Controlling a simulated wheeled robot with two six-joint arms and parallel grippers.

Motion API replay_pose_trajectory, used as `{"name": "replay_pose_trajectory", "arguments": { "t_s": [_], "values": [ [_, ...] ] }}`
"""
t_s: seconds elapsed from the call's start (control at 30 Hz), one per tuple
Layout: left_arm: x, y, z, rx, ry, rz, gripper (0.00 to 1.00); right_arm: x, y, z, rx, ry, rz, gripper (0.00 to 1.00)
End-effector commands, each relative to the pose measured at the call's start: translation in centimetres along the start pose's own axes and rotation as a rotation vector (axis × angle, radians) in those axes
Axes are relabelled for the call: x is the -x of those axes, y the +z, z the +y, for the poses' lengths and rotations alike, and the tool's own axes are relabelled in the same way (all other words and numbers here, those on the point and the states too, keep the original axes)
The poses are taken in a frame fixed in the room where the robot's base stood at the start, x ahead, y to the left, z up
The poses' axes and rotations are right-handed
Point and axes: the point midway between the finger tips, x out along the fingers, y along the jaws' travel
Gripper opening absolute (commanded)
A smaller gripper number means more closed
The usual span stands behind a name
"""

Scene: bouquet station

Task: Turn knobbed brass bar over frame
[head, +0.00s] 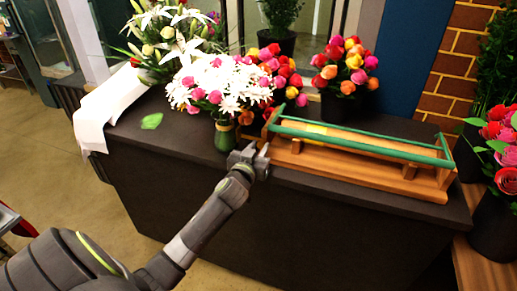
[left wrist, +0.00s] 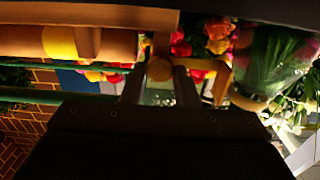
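A wooden frame (head: 390,182) with green rails (head: 360,147) stands on the dark counter. Inside it, partly hidden by a rail, lies a bar with a yellow patch (head: 316,129). The left wrist view shows the tan, brass-like bar (left wrist: 112,44) with its yellow band (left wrist: 59,42). A round brass knob (left wrist: 160,68) sits by its end. My left gripper (head: 257,152) is at the frame's left end. In the left wrist view, its two fingers (left wrist: 160,80) flank the knob; I cannot tell whether they press on it. My right gripper is out of view.
A green vase (head: 225,136) with white and pink flowers stands close behind my left gripper. Dark buckets of roses (head: 345,105) stand behind the frame. White paper (head: 105,105) drapes over the counter's left end. A green leaf (head: 152,121) lies on the counter.

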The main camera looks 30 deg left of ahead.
Motion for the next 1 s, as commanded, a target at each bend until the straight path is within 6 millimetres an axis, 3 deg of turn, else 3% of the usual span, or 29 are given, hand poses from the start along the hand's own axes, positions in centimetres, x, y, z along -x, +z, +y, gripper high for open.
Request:
{"name": "replay_pose_trajectory", "arguments": {
  "t_s": [0.03,0.13,0.57,1.0],
  "values": [
    [0.0,0.0,0.0,0.000,0.000,0.000,0.13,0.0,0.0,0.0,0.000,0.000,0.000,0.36],
    [0.0,0.0,0.0,0.000,0.000,0.000,0.00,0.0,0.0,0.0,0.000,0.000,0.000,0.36],
    [0.0,0.0,0.0,-0.042,0.000,-0.001,0.00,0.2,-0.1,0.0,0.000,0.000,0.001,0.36],
    [0.0,-0.1,0.1,-0.364,0.000,-0.002,0.00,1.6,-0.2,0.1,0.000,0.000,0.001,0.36]
  ]
}}
